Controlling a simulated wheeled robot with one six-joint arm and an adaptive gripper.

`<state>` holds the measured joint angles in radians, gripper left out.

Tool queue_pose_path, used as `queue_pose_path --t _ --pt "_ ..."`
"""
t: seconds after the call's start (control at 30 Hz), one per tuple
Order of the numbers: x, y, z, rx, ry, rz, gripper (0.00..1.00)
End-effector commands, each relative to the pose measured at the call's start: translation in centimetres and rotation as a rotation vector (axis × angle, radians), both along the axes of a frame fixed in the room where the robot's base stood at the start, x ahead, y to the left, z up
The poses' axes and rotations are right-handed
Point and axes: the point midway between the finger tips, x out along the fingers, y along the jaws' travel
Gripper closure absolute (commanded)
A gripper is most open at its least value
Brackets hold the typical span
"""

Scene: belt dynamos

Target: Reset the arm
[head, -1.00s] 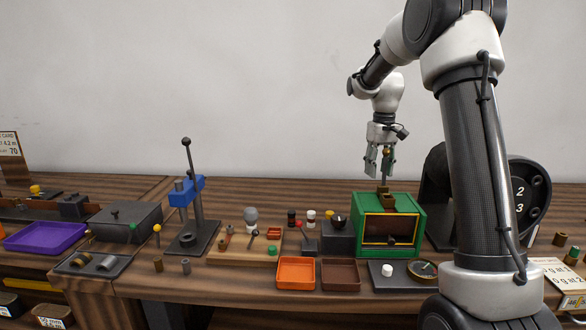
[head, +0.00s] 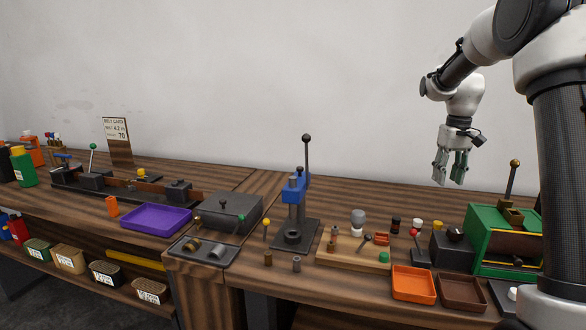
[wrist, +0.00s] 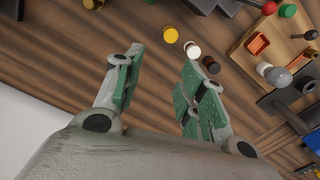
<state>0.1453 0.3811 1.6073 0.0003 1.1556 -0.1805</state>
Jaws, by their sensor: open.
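My gripper (head: 451,168) is open and empty, hanging fingers-down above the back of the bench in the head view. In the wrist view my gripper (wrist: 158,82) shows two green-padded fingers spread apart. Only bare wood lies between them. A yellow cap (wrist: 170,35) and a white cap (wrist: 193,50) lie beyond the fingertips.
A blue press (head: 296,195) with a tall lever stands mid-bench. A wooden board (head: 345,258) with small parts, an orange tray (head: 413,285) and a brown tray (head: 461,292) lie right of it. A purple tray (head: 155,219) is at left. The air around my gripper is clear.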

Motion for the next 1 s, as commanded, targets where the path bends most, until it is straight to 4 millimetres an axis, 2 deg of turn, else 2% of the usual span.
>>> queue_pose_path --t 0.07,0.27,0.4,0.57,0.77,0.87,1.0 --pt "0.3 -0.1 -0.1 -0.002 -0.012 -0.027 0.60" --pt "-1.8 0.3 -2.4 0.004 0.030 -0.057 0.60" --pt "-4.0 0.6 -2.8 0.005 0.044 -0.075 0.60" --pt "-7.3 1.4 -2.3 0.004 0.043 -0.093 0.60" --pt "-12.5 2.8 -0.7 0.001 0.017 -0.108 0.60" --pt "-16.0 3.7 0.3 0.000 -0.012 -0.111 0.60" --pt "-22.4 5.2 1.6 -0.002 -0.076 -0.110 0.60"
